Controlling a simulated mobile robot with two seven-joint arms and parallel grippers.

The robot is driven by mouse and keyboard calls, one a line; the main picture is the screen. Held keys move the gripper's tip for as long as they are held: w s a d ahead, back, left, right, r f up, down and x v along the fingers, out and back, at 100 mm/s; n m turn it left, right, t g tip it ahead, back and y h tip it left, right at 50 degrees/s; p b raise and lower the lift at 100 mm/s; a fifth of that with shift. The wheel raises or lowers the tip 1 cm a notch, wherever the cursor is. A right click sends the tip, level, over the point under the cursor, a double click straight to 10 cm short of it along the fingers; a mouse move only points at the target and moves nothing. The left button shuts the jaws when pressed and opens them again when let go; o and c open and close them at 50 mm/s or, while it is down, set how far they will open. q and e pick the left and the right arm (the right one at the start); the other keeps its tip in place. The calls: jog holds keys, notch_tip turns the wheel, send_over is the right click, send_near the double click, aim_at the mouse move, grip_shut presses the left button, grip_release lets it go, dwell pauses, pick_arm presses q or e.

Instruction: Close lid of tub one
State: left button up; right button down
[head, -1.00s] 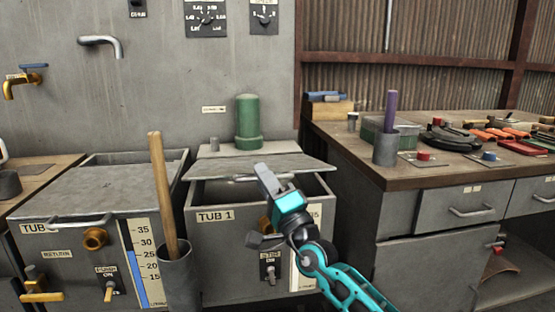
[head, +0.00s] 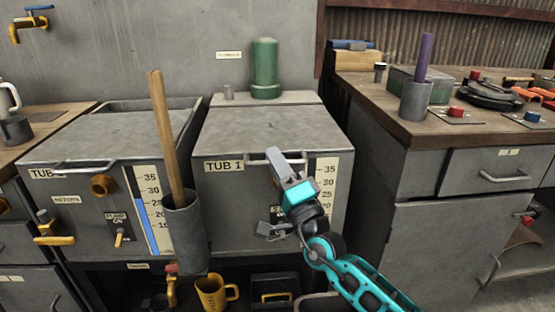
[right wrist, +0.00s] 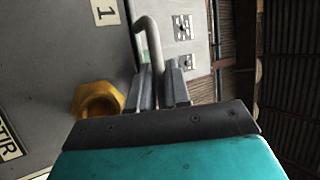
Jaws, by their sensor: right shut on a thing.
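Tub one (head: 225,185) is a grey metal box labelled "TUB 1" with a level scale on its front. Its grey lid (head: 262,128) lies flat across the top, with no visible gap at the front. A metal bar handle (head: 262,160) sits at the lid's front edge. My left gripper is not in view.
A second tub (head: 95,150) stands to the left with its lid down. A holder (head: 185,230) with a wooden stick (head: 170,140) stands between the tubs. A green cylinder (head: 264,68) stands behind tub one. A workbench (head: 400,120) with tools is at right.

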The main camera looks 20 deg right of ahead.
jog(key=shift+f, duration=0.4)
jog(key=c, duration=1.3)
grip_release()
jog(key=shift+o, duration=0.7)
jog(key=shift+r, duration=0.1)
jog(key=shift+s, duration=0.1)
jog(key=v, duration=1.2)
jog(key=shift+s, duration=0.35)
